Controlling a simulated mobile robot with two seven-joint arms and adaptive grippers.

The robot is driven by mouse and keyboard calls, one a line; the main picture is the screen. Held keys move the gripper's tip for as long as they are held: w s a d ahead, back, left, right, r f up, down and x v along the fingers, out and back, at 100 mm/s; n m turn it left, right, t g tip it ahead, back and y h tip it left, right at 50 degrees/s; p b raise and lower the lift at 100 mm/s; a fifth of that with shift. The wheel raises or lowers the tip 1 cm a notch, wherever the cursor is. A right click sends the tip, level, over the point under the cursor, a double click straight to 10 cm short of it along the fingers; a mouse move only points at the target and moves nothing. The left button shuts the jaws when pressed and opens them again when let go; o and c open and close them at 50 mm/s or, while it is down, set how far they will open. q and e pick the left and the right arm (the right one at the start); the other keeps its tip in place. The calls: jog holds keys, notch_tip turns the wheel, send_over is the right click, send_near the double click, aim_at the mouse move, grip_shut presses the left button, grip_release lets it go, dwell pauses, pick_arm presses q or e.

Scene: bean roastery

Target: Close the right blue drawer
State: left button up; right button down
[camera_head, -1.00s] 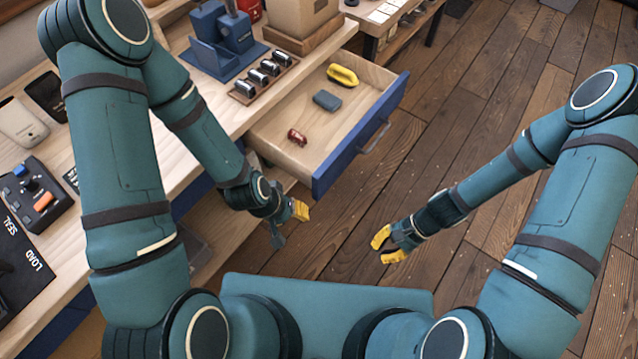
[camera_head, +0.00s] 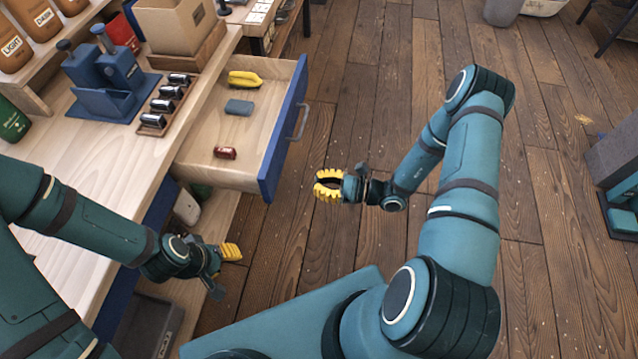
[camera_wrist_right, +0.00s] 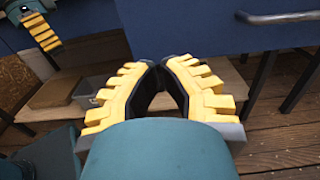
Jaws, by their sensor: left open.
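The right blue drawer (camera_head: 268,150) is pulled out from the wooden counter, and its blue front with a grey handle (camera_head: 302,122) faces right. Inside lie a yellow object (camera_head: 244,79), a grey-blue block (camera_head: 239,107) and a small red object (camera_head: 225,153). My right gripper (camera_head: 318,182) is just right of the drawer front, apart from it and empty; its fingertips come together in the wrist view (camera_wrist_right: 160,64). That view also shows the drawer's blue front (camera_wrist_right: 195,28) and handle (camera_wrist_right: 285,17) ahead. My left gripper (camera_head: 228,272) is open and empty, low beside the counter, nearer than the drawer.
The counter (camera_head: 105,165) holds a blue device (camera_head: 105,80), a rack of dark-capped cylinders (camera_head: 165,100) and a cardboard box (camera_head: 175,25). A grey bin (camera_head: 150,325) sits below the counter. The wooden floor (camera_head: 370,90) right of the drawer is clear.

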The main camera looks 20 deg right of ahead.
aim_at(274, 177)
pick_arm(q)
jog(key=shift+w+a+f+b, duration=0.1)
jog(key=shift+w+f+b, duration=0.05)
jog(key=shift+f+b, duration=0.45)
pick_arm(e)
jog(key=x, duration=1)
jog(key=shift+w+a, duration=0.15)
jog(key=shift+a, duration=0.1)
